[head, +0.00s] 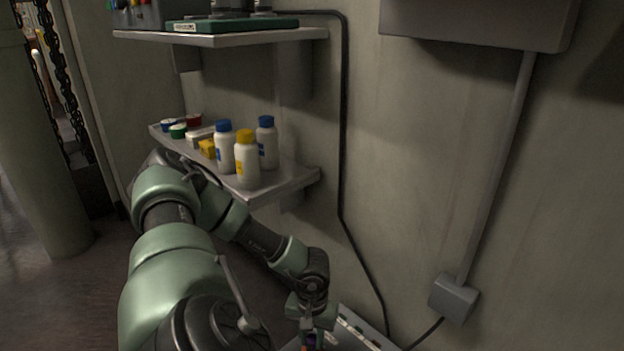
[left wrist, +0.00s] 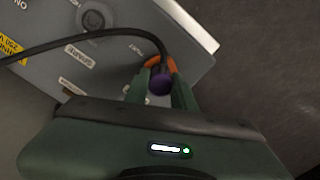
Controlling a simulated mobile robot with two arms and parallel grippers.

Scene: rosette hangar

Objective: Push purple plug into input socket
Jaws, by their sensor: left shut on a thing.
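My left gripper (left wrist: 161,88) is shut on the purple plug (left wrist: 160,83), which has a black cable (left wrist: 110,33) running off to the left. The socket sits at the edge of a grey box (left wrist: 120,70). In the head view the left gripper (head: 311,333) is at the bottom edge, with the plug barely visible. My right gripper is not in view.
The grey box bears another round socket (left wrist: 93,18), a SPARE label (left wrist: 80,57) and a yellow label (left wrist: 10,46). A lower shelf (head: 285,185) with several bottles and an upper shelf (head: 230,38) are on the wall. A wall box (head: 454,299) is at right.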

